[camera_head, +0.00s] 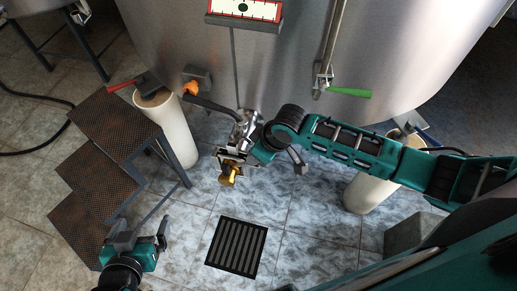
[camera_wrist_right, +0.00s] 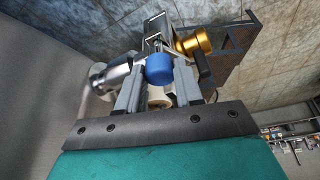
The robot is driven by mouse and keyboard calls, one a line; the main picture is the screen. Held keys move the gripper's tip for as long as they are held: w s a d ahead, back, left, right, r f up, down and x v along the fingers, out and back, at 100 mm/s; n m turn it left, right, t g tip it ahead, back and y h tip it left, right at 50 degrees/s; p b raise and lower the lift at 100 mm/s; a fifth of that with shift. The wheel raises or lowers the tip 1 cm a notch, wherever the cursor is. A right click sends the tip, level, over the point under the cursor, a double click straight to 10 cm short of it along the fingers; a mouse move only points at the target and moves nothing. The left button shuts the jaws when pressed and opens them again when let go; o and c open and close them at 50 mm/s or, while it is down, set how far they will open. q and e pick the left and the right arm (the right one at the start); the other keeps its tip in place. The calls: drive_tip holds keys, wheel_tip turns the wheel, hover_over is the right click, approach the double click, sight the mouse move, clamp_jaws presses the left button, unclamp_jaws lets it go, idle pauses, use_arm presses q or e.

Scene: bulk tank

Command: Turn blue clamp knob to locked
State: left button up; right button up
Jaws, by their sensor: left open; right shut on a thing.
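The blue clamp knob (camera_wrist_right: 160,70) shows in the right wrist view, in front of the metal outlet fitting (camera_wrist_right: 113,77). My right gripper (camera_wrist_right: 160,76) has one grey finger on each side of the knob and is shut on it. In the head view the right arm reaches in from the right to the outlet fitting (camera_head: 243,128) below the tank; the knob is hidden there. A brass piece (camera_head: 228,176) hangs at the fitting's lower end and also shows in the wrist view (camera_wrist_right: 195,43). My left gripper (camera_head: 142,230) is open and empty at lower left, away from the fitting.
The steel tank (camera_head: 290,60) fills the back, with a green-handled valve (camera_head: 348,93) on it. Rusty steps (camera_head: 115,125) stand at left, near a white tank leg (camera_head: 165,135). A floor drain (camera_head: 237,247) lies in front; the tiles around it are clear.

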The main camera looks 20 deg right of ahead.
drive_tip(key=m+h, duration=0.1)
drive_tip(key=m, duration=0.1)
drive_tip(key=m+t, duration=0.1)
drive_tip(key=m, duration=0.2)
drive_tip(key=shift+s+a+h, duration=0.1)
drive_tip(key=shift+a+h, duration=0.05)
drive_tip(key=shift+h, duration=0.25)
drive_tip(key=shift+m, duration=0.3)
drive_tip(key=o, duration=1)
drive_tip(key=shift+o, duration=0.2)
drive_tip(key=a+v, duration=0.1)
drive_tip(key=v, duration=1.2)
drive_tip(key=shift+d, duration=0.4)
